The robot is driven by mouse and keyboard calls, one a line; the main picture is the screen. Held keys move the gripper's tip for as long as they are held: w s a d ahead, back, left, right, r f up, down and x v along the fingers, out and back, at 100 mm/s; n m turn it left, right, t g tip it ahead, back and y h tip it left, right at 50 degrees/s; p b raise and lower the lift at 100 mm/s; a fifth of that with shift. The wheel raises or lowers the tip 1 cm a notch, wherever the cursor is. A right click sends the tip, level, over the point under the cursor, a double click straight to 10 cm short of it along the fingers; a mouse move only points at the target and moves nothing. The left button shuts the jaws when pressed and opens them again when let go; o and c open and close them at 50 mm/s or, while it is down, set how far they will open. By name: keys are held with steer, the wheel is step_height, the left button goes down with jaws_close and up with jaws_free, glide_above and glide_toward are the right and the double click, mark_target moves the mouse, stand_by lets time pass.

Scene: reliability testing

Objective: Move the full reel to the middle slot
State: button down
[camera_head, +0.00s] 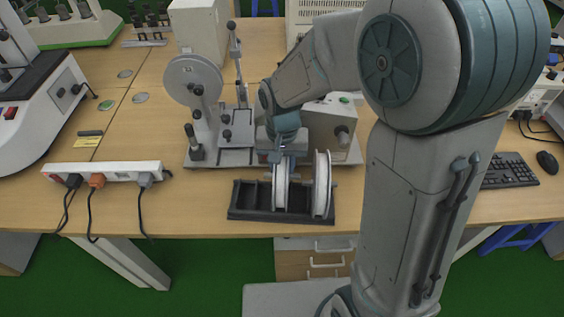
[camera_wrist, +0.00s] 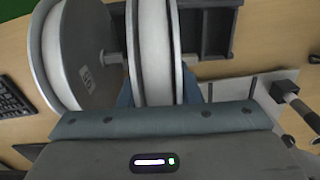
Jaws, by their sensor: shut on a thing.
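A black slotted rack (camera_head: 250,214) sits near the front edge of the table. My gripper (camera_head: 284,158) is above its middle and is shut on a white reel (camera_head: 281,188). This reel stands upright at the middle slot; I cannot tell whether it rests on the rack's floor. A second white reel (camera_head: 321,185) stands upright in the right slot. The left slot looks empty. In the wrist view, the held reel (camera_wrist: 153,45) is between my fingers, with the other reel (camera_wrist: 62,60) beside it on the left. Which reel is fuller is not clear.
A testing machine with a grey disc (camera_head: 193,80) stands just behind the rack. A white power strip (camera_head: 105,171) with cables lies to the left. A keyboard (camera_head: 509,171) and mouse (camera_head: 547,161) are at the right.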

steer(key=shift+f+b, duration=0.65)
steer(key=shift+f, duration=0.15)
steer(key=shift+f+b, duration=0.3)
steer(key=shift+f, duration=0.05)
stand_by(0.3)
steer(key=shift+c, duration=2)
jaws_free()
steer(key=shift+r, duration=0.1)
